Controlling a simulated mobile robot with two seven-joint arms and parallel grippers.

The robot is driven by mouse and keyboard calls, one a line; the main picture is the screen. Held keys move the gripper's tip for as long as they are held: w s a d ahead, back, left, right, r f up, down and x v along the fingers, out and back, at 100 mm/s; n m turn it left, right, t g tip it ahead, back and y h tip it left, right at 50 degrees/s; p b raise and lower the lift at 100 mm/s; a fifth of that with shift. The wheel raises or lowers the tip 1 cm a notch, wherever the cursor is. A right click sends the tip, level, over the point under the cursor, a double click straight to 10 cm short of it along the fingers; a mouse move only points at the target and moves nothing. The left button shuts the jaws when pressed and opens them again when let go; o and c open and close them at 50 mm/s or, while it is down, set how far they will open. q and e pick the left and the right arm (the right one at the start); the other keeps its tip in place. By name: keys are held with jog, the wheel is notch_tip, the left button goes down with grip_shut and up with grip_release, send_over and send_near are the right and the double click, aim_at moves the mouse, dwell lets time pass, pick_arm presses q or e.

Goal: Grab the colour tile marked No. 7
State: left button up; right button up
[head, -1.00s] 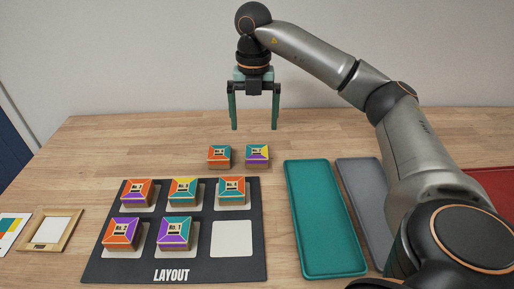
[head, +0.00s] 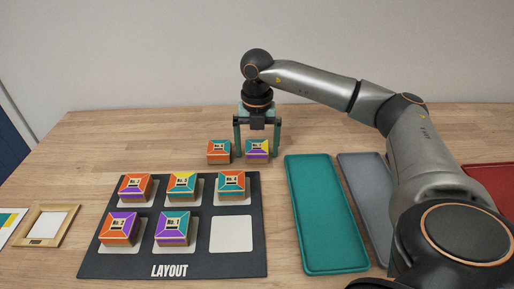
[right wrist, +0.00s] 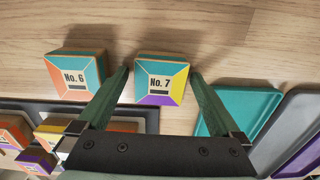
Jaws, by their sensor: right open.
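The tile marked No. 7 (right wrist: 161,80) has teal, orange, purple and yellow edges around a cream label. It also shows in the head view (head: 257,150), on the table behind the layout board. My right gripper (head: 258,155) is open and pointing down, with its fingers to either side of this tile. In the right wrist view the tile lies between the two open fingertips (right wrist: 160,72), with a small gap visible on each side. The tile marked No. 6 (right wrist: 75,79) stands just left of it, close to the left finger. My left gripper is not in view.
The dark layout board (head: 168,265) holds several tiles and one empty white square (head: 231,234) at its front right. A teal tray (head: 325,220), a grey tray (head: 368,190) and a red tray (head: 492,180) lie to the right. A wooden frame (head: 47,226) lies at the left.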

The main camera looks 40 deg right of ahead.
jog(key=c, duration=1.3)
jog(key=shift+c, duration=0.3)
jog(key=shift+r, duration=0.1)
